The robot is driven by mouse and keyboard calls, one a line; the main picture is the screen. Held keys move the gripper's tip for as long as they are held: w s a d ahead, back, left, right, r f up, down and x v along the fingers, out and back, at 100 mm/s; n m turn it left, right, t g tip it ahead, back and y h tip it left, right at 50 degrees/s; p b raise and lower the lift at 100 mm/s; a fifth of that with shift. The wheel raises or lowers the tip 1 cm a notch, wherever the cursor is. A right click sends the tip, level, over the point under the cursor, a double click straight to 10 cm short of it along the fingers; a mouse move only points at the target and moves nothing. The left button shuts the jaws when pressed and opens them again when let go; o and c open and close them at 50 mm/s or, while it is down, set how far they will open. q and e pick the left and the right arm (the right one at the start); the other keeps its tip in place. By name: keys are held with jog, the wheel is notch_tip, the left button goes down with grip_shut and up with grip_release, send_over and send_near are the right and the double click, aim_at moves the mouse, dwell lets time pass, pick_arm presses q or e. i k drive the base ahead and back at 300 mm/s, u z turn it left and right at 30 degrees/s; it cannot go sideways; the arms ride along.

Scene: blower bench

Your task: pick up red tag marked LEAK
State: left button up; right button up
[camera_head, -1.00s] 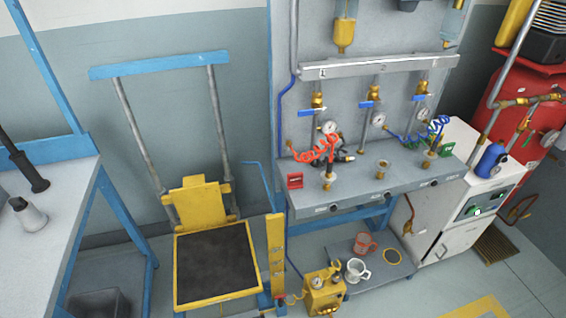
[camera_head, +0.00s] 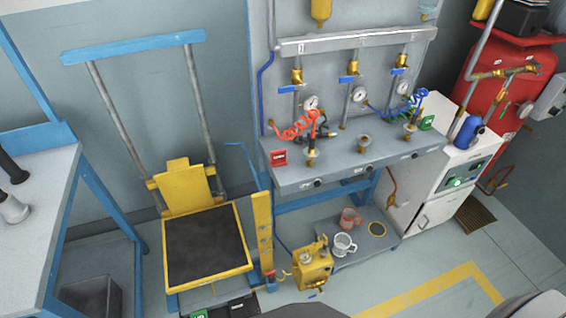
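A small red tag (camera_head: 279,158) stands at the left end of the grey bench shelf (camera_head: 345,170), below the coiled red hose. Its lettering is too small to read. A green tag (camera_head: 427,123) stands at the right end of the same shelf. Neither of my grippers is in view, and nothing is touching the red tag.
A yellow lift platform (camera_head: 208,284) stands left of the bench. A yellow pump unit (camera_head: 312,264), a white mug (camera_head: 343,245) and a reddish mug (camera_head: 350,220) are below the shelf. A white cabinet (camera_head: 432,208) and red tank (camera_head: 500,110) stand right.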

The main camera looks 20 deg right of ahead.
aim_at(278, 158)
jog(key=z, duration=0.55)
jog(key=k, duration=1.25)
jog(key=z, duration=1.2)
jog(key=i, duration=0.75)
jog(key=z, duration=0.5)
jog(key=i, duration=1)
jog(key=u, duration=1.1)
jog(key=i, duration=0.5)
jog(key=u, duration=0.5)
